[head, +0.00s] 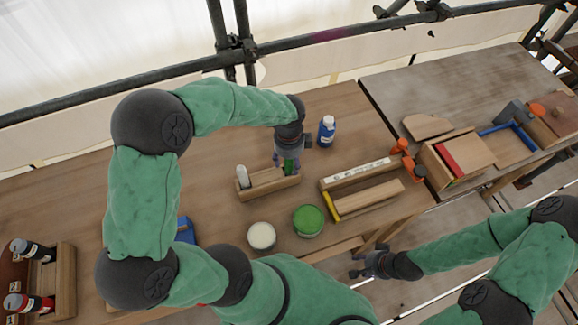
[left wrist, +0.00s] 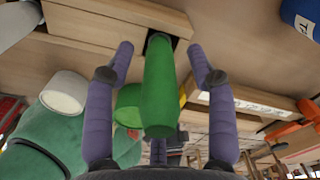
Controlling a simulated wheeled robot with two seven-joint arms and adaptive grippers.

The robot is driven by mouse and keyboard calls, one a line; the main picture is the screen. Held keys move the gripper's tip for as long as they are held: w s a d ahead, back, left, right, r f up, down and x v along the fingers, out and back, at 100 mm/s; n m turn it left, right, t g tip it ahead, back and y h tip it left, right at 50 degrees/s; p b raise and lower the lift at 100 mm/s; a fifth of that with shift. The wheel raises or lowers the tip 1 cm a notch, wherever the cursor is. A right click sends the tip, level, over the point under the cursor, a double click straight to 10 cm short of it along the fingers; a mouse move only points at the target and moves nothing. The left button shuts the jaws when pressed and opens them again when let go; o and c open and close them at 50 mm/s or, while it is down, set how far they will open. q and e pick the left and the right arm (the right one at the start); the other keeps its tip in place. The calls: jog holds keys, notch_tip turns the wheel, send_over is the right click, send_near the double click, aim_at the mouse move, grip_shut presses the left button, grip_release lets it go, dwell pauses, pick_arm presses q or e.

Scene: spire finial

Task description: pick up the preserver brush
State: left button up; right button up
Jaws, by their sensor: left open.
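A green handle, which I take to be the preserver brush (head: 290,166), stands in a slotted wooden holder (head: 268,188) on the bench. In the left wrist view the green handle (left wrist: 160,85) points toward the camera, and its lower end goes into a dark slot. My left gripper (head: 287,158) is over the holder, its two purple fingers spread on either side of the handle. In the left wrist view my left gripper (left wrist: 160,55) shows gaps on both sides of the handle. My right gripper (head: 362,265) is off the bench's front edge, too small to read.
A white-handled tool (head: 242,175) stands in the same holder. A white tin (head: 262,235) and a green tin (head: 308,220) sit in front. A blue bottle (head: 327,130) stands behind right. A wooden tray (head: 367,198) lies to the right. Scaffold poles run behind the bench.

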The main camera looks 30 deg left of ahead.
pick_arm(q)
grip_shut()
notch_tip(320, 180, up, 10)
jog(key=shift+r+p, duration=0.1)
jog(key=shift+p, duration=1.1)
